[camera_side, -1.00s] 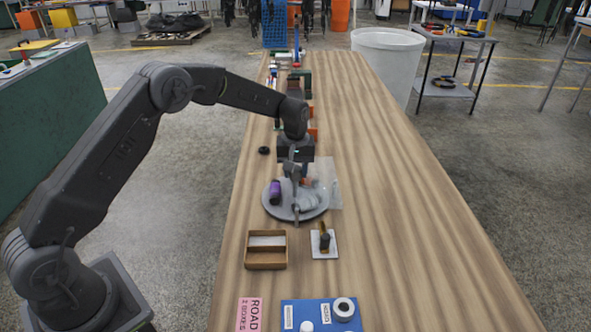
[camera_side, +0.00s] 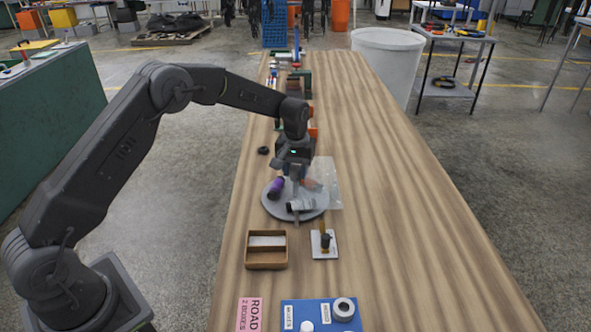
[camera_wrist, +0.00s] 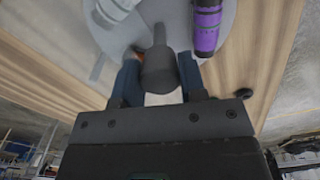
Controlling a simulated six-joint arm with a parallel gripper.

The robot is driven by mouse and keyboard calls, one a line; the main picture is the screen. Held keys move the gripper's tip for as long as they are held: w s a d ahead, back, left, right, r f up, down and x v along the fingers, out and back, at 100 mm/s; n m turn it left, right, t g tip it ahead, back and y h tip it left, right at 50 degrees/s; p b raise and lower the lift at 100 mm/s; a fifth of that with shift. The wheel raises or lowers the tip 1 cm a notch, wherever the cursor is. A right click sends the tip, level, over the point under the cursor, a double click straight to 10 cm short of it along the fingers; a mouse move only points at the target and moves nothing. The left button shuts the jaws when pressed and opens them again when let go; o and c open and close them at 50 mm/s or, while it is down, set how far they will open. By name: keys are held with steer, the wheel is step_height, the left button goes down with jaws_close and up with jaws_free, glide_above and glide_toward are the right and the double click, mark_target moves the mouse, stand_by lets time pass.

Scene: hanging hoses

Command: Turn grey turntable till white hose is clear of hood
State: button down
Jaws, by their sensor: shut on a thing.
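The round grey turntable (camera_side: 272,208) lies on the bench below my gripper. My gripper (camera_side: 293,180) is shut on a grey handle (camera_wrist: 158,70), which sits between the two blue fingers in the wrist view (camera_wrist: 159,78). The white hose (camera_side: 303,204) lies at the front of the turntable with a dark left end; part of it shows at the top left of the wrist view (camera_wrist: 116,10). A purple hose (camera_side: 276,187) is at the left side. The clear hood (camera_side: 330,185) stands at the right, over an orange-pink piece. I cannot tell whether the white hose's right end overlaps the hood.
A brown divided box (camera_side: 266,260) and a white plate with a small dark-and-brown upright piece (camera_side: 325,243) stand in front of the turntable. A blue board (camera_side: 318,317) is at the near edge. The bench's right side is clear.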

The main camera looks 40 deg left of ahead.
steer(key=shift+m, duration=10.2)
steer(key=c, duration=0.7)
jaws_free()
